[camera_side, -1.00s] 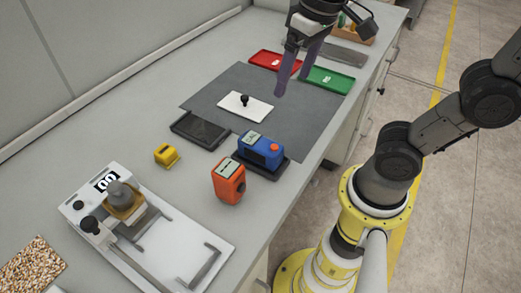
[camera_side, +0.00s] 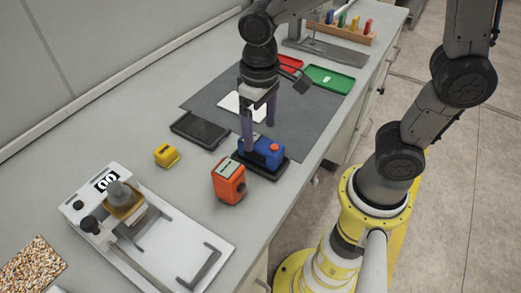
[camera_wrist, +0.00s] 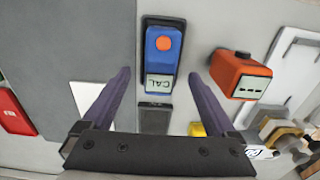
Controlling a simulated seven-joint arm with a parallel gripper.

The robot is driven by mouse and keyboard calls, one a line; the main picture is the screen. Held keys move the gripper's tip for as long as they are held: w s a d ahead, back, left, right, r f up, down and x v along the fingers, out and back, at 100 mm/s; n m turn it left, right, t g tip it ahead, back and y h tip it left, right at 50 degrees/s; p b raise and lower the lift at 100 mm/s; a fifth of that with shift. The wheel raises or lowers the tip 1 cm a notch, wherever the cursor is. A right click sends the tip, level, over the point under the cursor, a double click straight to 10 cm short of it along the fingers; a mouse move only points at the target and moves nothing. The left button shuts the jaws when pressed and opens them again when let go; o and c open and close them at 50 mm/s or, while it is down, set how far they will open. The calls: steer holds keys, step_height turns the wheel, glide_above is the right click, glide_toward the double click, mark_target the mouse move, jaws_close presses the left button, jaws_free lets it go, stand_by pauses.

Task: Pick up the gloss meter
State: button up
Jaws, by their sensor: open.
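The blue block-shaped device with an orange button and a pale screen reading CAL (camera_side: 262,150) appears to be the gloss meter. It sits in a black holder (camera_side: 271,168); the device also shows in the wrist view (camera_wrist: 162,48). My gripper (camera_side: 260,137) is open and empty, fingers pointing down, close above the blue device. In the wrist view my gripper (camera_wrist: 160,74) has one finger to each side of the device's screen end. I cannot tell the exact height of the fingertips. An orange device with a pale screen (camera_side: 229,182) stands beside it.
A yellow block (camera_side: 166,155) and a dark flat tray (camera_side: 200,130) lie nearby. A white panel (camera_side: 230,102) lies on the grey mat (camera_side: 310,125), with a green tray (camera_side: 330,79) behind. A white coater board (camera_side: 170,240) is front left. The bench is clear between them.

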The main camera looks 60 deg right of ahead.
mark_target(260, 142)
steer(key=shift+s+f, duration=0.1)
steer(key=shift+f, duration=2.6)
jaws_close()
